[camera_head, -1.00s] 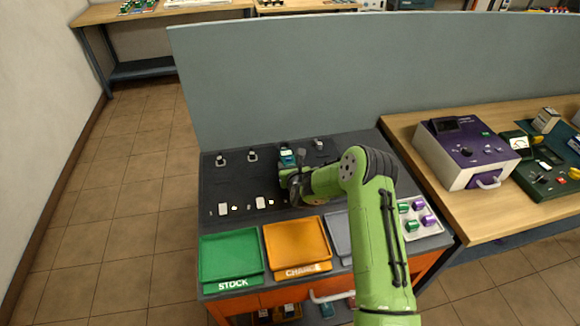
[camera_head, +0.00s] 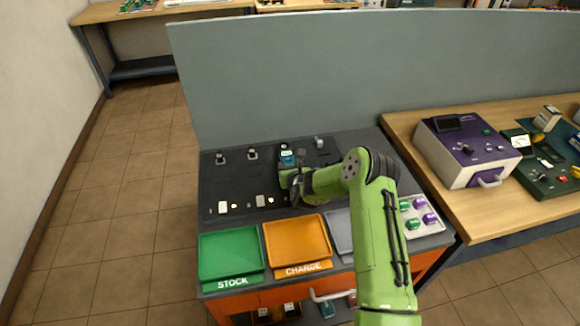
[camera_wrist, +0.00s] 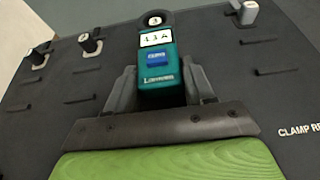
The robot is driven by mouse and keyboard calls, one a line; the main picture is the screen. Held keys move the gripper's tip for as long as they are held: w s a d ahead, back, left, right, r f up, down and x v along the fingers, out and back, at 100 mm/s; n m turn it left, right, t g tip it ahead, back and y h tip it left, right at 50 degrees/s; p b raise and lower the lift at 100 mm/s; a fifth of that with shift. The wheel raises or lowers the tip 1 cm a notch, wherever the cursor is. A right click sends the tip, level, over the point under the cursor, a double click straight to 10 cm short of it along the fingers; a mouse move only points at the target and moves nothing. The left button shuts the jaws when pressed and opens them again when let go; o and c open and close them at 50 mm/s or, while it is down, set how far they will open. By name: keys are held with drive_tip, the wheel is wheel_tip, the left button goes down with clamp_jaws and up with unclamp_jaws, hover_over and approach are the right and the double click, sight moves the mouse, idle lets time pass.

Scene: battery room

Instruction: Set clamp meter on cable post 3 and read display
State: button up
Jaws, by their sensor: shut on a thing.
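The teal clamp meter (camera_wrist: 157,79) is between my gripper's (camera_wrist: 160,88) two grey fingers, which are shut on its body. Its white display (camera_wrist: 156,38) faces up and shows small figures ending in "A"; the digits are not sure. The round top of cable post 3 (camera_wrist: 154,18) shows at the far end of the meter. The meter's jaws are hard to make out, so I cannot tell if they ring the post. In the head view the meter (camera_head: 287,156) is at the back of the dark panel, with my gripper (camera_head: 288,176) in front of it.
Other posts stand to the left (camera_head: 221,158) (camera_head: 252,154) and right (camera_head: 319,143). A green STOCK tray (camera_head: 230,255), an orange CHARGE tray (camera_head: 297,240) and a grey tray (camera_head: 338,230) lie along the front. A grey partition (camera_head: 300,80) rises behind.

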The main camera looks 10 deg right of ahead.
drive_tip(key=o, duration=1)
drive_tip(key=shift+c, duration=0.2)
drive_tip(key=p+v, duration=0.4)
drive_tip(key=v, duration=0.2)
drive_tip(key=shift+w+r, duration=0.1)
drive_tip(key=shift+p+v, duration=1.2)
drive_tip(key=shift+v, duration=1.35)
